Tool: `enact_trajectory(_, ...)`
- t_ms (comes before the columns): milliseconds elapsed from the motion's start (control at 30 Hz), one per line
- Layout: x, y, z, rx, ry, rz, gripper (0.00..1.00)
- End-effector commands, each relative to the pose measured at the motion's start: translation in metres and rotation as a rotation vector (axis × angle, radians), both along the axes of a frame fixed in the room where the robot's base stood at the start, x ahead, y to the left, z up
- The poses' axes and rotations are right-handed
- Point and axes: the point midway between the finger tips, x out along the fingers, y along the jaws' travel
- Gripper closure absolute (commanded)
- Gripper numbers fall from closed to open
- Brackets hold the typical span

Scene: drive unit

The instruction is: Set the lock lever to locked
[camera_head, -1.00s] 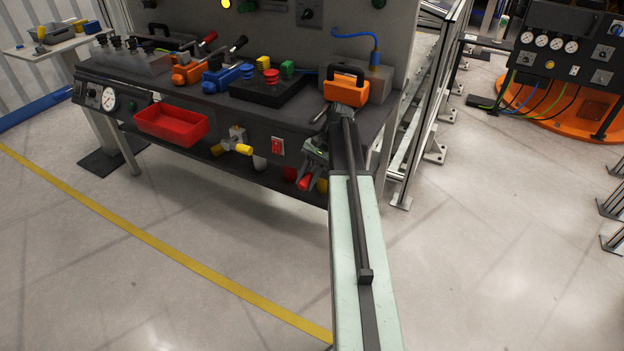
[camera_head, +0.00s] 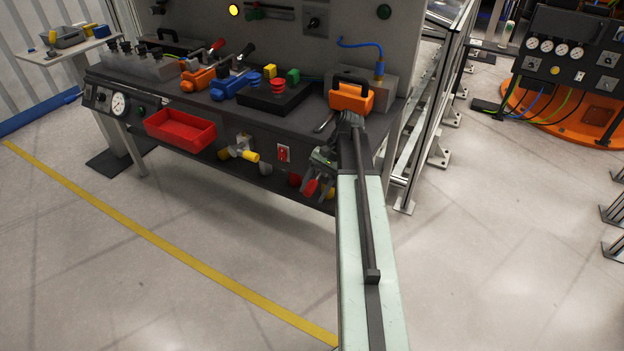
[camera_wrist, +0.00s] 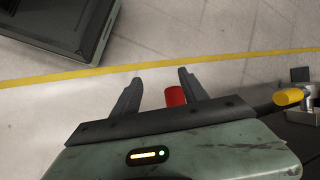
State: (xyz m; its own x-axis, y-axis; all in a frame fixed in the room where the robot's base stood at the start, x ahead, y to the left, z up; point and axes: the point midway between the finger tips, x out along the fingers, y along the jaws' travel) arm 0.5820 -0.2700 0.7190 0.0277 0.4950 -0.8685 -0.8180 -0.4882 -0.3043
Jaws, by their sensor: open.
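I cannot tell for sure which part is the lock lever. A valve with yellow handles (camera_head: 240,152) is on the front of the dark workbench (camera_head: 225,115); one yellow handle (camera_wrist: 288,97) shows at the right in the wrist view. On the bench top, an orange clamp (camera_head: 198,77) has a red-tipped lever and a blue clamp (camera_head: 230,84) has a black-tipped one. My gripper (camera_wrist: 158,82) is open. A red object (camera_wrist: 175,96) shows between its fingers, near the right one; contact cannot be told. In the head view, my arm partly hides the bench's right end.
A red bin (camera_head: 180,128) sticks out from the bench front. A red switch plate (camera_head: 283,153) is right of the valve. An orange box (camera_head: 351,97) with a black handle stands at the bench's right end. The floor (camera_head: 150,270) before the bench is clear.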

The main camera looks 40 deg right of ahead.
Motion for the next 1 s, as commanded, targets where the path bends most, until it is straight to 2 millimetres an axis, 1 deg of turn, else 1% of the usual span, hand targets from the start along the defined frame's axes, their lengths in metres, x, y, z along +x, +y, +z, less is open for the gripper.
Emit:
enact_trajectory(33, -0.019, 0.01, 0.002, 0.0, 0.0, -0.001, 0.49)
enact_trajectory(100, -0.037, 0.018, 0.004, 0.0, 0.0, -0.001, 0.49)
enact_trajectory(200, -0.06, 0.029, 0.006, 0.0, 0.0, -0.001, 0.49)
enact_trajectory(300, -0.078, 0.037, 0.008, 0.0, 0.0, -0.001, 0.49)
enact_trajectory(400, -0.09, 0.042, 0.009, 0.0, 0.0, -0.001, 0.49)
enact_trajectory(500, -0.095, 0.044, 0.009, 0.0, 0.0, -0.001, 0.49)
enact_trajectory(767, -0.096, 0.044, 0.009, 0.0, 0.0, -0.001, 0.49)
enact_trajectory(800, -0.096, 0.044, 0.009, 0.0, 0.0, 0.0, 0.54)
enact_trajectory(867, -0.094, 0.047, 0.008, -0.005, -0.001, 0.01, 0.71)
enact_trajectory(900, -0.091, 0.052, 0.007, -0.015, -0.003, 0.03, 0.82)
enact_trajectory(967, -0.083, 0.068, 0.004, -0.049, -0.013, 0.089, 0.99)
enact_trajectory(1000, -0.075, 0.083, 0.0, -0.081, -0.021, 0.149, 1.0)
